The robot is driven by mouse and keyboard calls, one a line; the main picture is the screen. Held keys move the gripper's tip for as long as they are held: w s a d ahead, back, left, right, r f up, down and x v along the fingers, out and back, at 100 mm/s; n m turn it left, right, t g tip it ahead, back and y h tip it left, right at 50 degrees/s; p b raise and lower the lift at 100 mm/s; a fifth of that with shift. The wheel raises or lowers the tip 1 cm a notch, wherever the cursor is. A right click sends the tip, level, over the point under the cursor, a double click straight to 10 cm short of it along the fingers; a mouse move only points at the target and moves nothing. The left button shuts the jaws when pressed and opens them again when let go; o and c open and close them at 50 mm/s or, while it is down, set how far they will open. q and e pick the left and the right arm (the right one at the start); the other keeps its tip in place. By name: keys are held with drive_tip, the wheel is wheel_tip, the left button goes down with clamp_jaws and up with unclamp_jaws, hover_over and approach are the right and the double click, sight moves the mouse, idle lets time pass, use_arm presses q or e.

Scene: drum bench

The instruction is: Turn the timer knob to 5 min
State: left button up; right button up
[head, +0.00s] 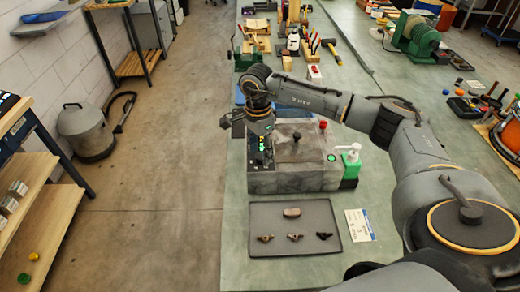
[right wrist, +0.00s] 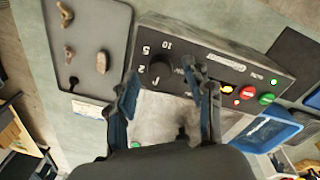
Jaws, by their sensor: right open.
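The timer knob (right wrist: 160,74) is a dark round knob on the dark control panel (right wrist: 205,58) in the right wrist view. The marks 2, 5 and 10 are printed around it. I cannot make out where its pointer stands. My right gripper (right wrist: 160,82) is open, with one finger at each side of the knob in the picture. I cannot tell whether they touch it. In the head view my right gripper (head: 262,130) is over the panel end of the grey machine (head: 310,180) and hides the knob. My left gripper is not in view.

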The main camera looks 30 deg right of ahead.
drive_tip(key=shift+f, duration=0.6)
clamp_jaws()
